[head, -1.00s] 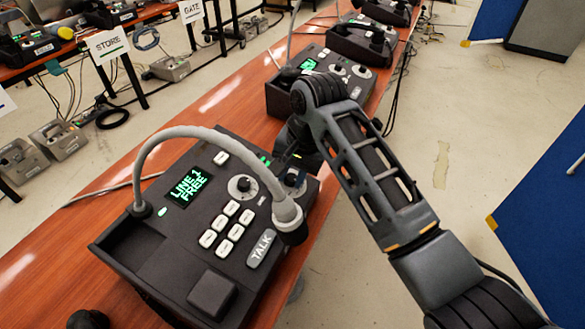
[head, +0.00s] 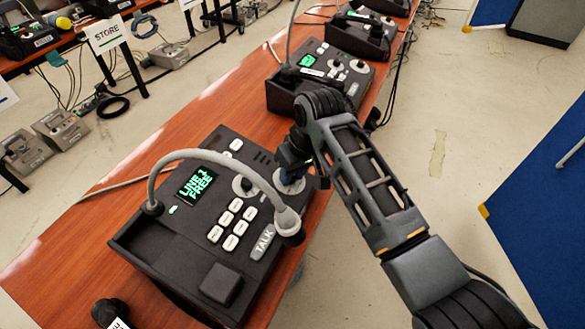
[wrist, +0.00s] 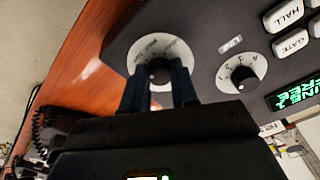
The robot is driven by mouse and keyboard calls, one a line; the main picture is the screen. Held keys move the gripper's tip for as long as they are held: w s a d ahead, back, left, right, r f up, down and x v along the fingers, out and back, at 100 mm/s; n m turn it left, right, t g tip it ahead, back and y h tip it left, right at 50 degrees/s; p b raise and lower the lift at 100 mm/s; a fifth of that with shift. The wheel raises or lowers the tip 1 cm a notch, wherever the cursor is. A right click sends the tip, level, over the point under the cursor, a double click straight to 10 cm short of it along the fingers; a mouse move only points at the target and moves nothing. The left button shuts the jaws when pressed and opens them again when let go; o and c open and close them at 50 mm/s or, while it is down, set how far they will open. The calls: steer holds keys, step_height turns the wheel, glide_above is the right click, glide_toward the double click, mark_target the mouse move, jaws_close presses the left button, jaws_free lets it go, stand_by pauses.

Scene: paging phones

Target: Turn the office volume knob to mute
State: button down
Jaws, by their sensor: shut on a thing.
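A dark desk phone (head: 140,240) with a green screen reading "LINE 1 FREE" (head: 198,182) stands in front in the head view. Its right-hand knob, black on a pale round dial (head: 292,186), is largely hidden by my gripper (head: 298,170). In the wrist view, my gripper (wrist: 157,84) is shut on this dark knob (wrist: 158,70), one blue-black finger on each side. The dial lettering is too small to read, so the setting is unclear. A second knob (wrist: 238,79) on a pale dial sits beside it, untouched.
A grey gooseneck microphone (head: 215,157) arches over the phone's buttons. More phones (head: 325,75) stand farther along the wooden table (head: 150,180). "HALL" (wrist: 284,14) and "GATE" (wrist: 291,42) buttons show in the wrist view. Open floor (head: 450,130) lies right of the table.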

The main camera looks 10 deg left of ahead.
steer(key=shift+n, duration=1.6)
steer(key=shift+p, duration=0.3)
steer(key=c, duration=0.9)
jaws_free()
steer(key=shift+o, duration=0.2)
steer(key=v, duration=0.8)
steer(key=shift+b, duration=0.3)
steer(key=shift+f, duration=0.1)
